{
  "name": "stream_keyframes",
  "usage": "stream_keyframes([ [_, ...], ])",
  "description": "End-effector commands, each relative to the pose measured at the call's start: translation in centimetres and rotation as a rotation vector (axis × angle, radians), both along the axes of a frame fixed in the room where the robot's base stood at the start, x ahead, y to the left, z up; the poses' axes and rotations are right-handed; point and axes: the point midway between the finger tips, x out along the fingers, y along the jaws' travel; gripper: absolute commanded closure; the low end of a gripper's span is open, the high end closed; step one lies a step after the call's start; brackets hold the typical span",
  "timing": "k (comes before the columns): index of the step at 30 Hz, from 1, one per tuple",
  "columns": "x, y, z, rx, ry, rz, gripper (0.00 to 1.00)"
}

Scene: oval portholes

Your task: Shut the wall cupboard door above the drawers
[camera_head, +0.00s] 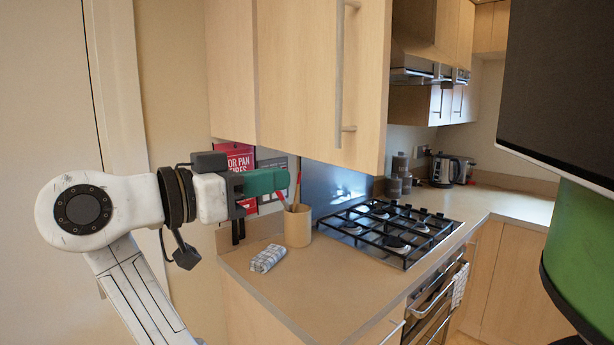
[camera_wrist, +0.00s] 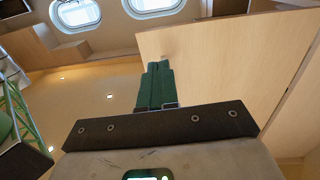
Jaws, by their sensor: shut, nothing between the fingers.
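The wall cupboard door (camera_head: 300,75) is a pale wood panel with a long metal bar handle (camera_head: 339,75) near its free edge. It stands open, swung out roughly in line with the cupboard's side (camera_head: 230,70); its outer face is toward me and the cupboard's inside is hidden. My gripper (camera_head: 286,178) has green fingers, shut and empty, pointing right just below the door's lower edge in the head view. In the wrist view the fingers (camera_wrist: 160,68) overlap the edge of a pale wood panel (camera_wrist: 225,65). I cannot tell whether they touch it.
A counter (camera_head: 300,275) below holds a utensil pot (camera_head: 297,226), a folded cloth (camera_head: 268,258) and a black gas hob (camera_head: 390,230). A kettle (camera_head: 441,169) stands further back. A dark screen (camera_head: 560,80) blocks the right side. Oval portholes (camera_wrist: 76,12) show in the wrist view.

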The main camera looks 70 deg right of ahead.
Motion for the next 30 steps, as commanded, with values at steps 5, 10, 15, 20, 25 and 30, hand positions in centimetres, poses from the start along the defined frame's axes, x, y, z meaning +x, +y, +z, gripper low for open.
stream_keyframes([
  [5,-0.8,-0.2,0.8,-0.022,-0.015,-0.032,1.00],
  [10,-2.4,-2.2,0.9,-0.020,-0.014,-0.031,1.00],
  [15,-4.5,-4.9,1.0,-0.019,-0.013,-0.031,1.00],
  [20,-6.3,-7.3,0.9,-0.018,-0.012,-0.030,1.00],
  [25,-7.9,-9.3,0.9,-0.018,-0.011,-0.028,1.00],
  [30,-8.7,-10.5,0.8,-0.019,-0.012,-0.027,1.00],
])
